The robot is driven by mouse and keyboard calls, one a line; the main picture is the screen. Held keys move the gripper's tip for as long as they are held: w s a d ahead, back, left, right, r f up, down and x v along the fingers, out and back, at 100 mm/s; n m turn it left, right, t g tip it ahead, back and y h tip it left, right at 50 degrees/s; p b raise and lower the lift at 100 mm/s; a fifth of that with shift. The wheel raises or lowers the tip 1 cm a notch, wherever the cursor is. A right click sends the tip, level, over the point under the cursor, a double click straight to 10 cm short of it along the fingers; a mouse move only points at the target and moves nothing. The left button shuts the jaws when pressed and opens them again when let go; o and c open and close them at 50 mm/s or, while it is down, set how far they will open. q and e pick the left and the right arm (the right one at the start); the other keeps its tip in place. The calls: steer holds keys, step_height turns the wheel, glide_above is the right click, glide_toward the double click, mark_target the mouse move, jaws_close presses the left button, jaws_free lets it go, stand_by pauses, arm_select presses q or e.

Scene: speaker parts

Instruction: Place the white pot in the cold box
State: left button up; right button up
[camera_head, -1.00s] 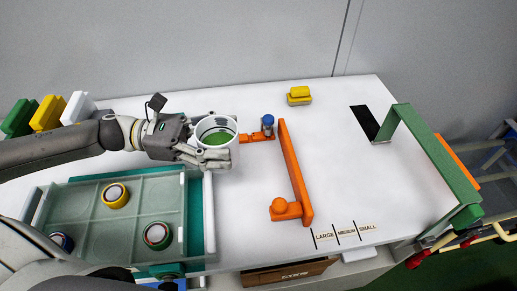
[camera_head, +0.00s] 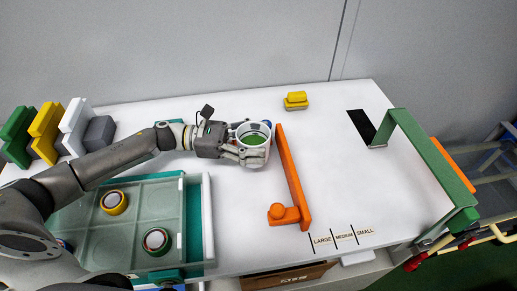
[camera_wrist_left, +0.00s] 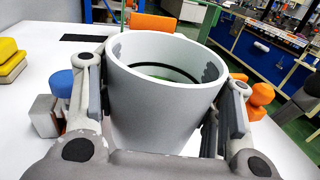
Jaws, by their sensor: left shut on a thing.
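The white pot (camera_head: 252,137) is a round open cup with green inside, upright near the middle of the table. My left gripper (camera_head: 246,150) is shut on it, with the fingers on either side of its wall. In the left wrist view the pot (camera_wrist_left: 165,95) fills the middle, between the two fingers of the gripper (camera_wrist_left: 160,110). I cannot tell whether its base touches the table. No cold box can be clearly identified in these views. My right gripper is not in view.
An orange rail (camera_head: 292,175) stands just right of the pot, with a blue-topped piece beside it. Yellow blocks (camera_head: 296,101) lie behind. A tray (camera_head: 85,215) with ringed parts is at front left. A green arch (camera_head: 432,160) stands at the right edge.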

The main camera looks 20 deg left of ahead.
arm_select(q)
steer(key=shift+w+d+f, duration=0.2)
steer(key=shift+w+f, duration=0.1)
steer(key=shift+f, duration=0.1)
steer(key=shift+f+p, duration=0.4)
steer(key=shift+f, duration=1.2)
steer(key=shift+f, duration=0.1)
steer(key=o, duration=0.9)
steer(key=shift+c, duration=0.2)
